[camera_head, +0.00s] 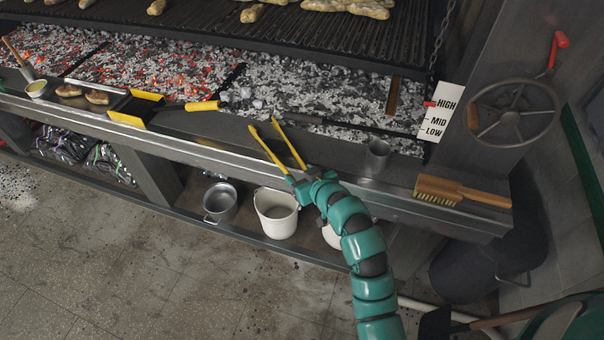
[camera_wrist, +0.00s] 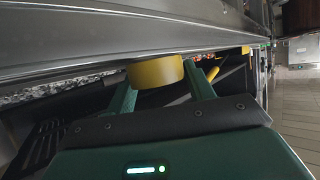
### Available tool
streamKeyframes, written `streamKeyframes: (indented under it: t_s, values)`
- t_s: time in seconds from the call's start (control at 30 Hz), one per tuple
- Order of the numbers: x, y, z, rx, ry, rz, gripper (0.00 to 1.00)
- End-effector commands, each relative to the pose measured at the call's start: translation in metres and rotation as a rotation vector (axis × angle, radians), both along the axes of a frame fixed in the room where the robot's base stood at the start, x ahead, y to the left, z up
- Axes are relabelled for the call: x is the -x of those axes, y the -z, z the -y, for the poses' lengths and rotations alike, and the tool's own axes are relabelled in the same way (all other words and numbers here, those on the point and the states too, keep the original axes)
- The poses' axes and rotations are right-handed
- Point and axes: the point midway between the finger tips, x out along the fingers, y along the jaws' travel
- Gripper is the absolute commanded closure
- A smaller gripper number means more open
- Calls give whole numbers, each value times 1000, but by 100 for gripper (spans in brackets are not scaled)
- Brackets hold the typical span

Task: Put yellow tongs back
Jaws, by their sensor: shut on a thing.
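The yellow tongs (camera_head: 264,146) have two long arms spread in a V, their far ends over the front edge of the coal bed in the head view. My gripper (camera_head: 297,180) is shut on their near end, in front of the steel ledge. In the wrist view a yellow rounded piece of the tongs (camera_wrist: 155,72) sits between the green fingers of my gripper (camera_wrist: 160,84). The near end of the tongs is partly hidden by my gripper in the head view.
A yellow-edged holder (camera_head: 137,107) and a yellow-handled tool (camera_head: 203,106) are on the ledge to the left. A pot (camera_head: 220,203) and white bucket (camera_head: 276,213) are below.

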Motion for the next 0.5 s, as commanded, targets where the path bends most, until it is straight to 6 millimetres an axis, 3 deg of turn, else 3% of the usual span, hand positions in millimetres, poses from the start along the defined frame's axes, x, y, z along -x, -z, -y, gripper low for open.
streamKeyframes:
  t_s: [0.17, 0.2, 0.27, 0.3, 0.4, 0.5]
  values:
    - [0, 0, 0, 0, 0, 0, 49]
    - [0, 0, 0, 0, 0, 0, 54]
    - [0, 0, 0, 0, 0, 0, 54]
    - [0, 0, 0, 0, 0, 0, 43]
    - [0, 0, 0, 0, 0, 0, 23]
    - [0, 0, 0, 0, 0, 0, 22]
